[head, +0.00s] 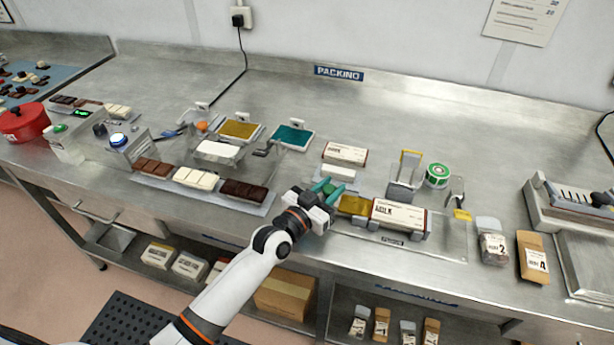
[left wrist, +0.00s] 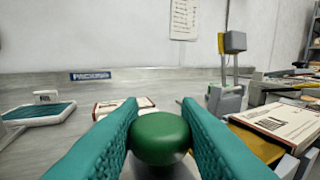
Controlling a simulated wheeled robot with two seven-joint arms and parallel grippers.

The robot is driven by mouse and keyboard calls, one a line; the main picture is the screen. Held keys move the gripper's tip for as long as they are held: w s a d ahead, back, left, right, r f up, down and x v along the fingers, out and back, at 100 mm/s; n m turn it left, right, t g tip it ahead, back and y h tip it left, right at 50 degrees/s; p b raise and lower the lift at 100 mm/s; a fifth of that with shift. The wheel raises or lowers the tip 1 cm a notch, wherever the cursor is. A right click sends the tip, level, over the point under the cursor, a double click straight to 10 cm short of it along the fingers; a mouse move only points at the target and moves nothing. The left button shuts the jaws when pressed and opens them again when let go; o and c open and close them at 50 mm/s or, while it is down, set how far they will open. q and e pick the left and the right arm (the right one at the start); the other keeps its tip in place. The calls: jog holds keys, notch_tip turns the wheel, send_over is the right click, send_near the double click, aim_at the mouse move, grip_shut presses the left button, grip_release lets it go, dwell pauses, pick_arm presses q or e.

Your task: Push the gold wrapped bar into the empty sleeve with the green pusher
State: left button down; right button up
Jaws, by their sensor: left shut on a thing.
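My left gripper (head: 327,190) has its teal fingers shut on the round green knob of the pusher. The knob (left wrist: 160,138) sits between both fingers in the left wrist view. The gold wrapped bar (head: 353,205) lies just right of the gripper, in line with the sleeve; it also shows in the left wrist view (left wrist: 254,141). The white and brown sleeve (head: 399,215) lies in a grey holder at the bar's right end. The pusher's lower part is hidden by the gripper. My right gripper is not in view.
Behind the bar lie another white box (head: 345,153) and a pale block (head: 339,172). A grey stand (head: 406,175) and a green tape roll (head: 437,175) stand behind the sleeve. A tray of chocolate bars (head: 203,184) lies left of the gripper. The back of the bench is clear.

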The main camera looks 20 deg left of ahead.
aim_at(362, 206)
pick_arm(q)
jog(key=d+p, duration=0.1)
jog(key=d, duration=0.6)
jog(key=shift+s+d, duration=0.1)
jog(key=shift+d, duration=0.3)
jog(key=c, duration=1.3)
grip_release()
jog(key=shift+o, duration=0.9)
jog(key=shift+d, duration=0.15)
